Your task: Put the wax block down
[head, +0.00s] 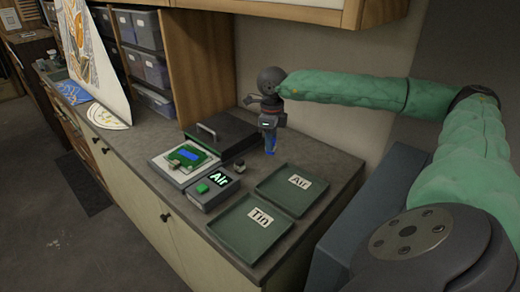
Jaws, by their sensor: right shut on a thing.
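My right gripper (269,140) hangs over the back of the counter, pointing down, beside the dark lidded box. It is shut on a small blue piece (271,148), which appears to be the wax block; the fingers hide part of it. The piece looks held above the counter. Two green trays lie to the front right of it: one labelled "Air" (283,204) and, nearer, one labelled "Tin" (240,232). My left gripper is not in view.
The dark box (235,137) has a handle. In front are a pale device (163,164) with a green and blue block on it, a display unit (202,200) reading "Air", and a small dark object (239,166). Both trays look empty. Shelves with bins (153,70) stand behind left.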

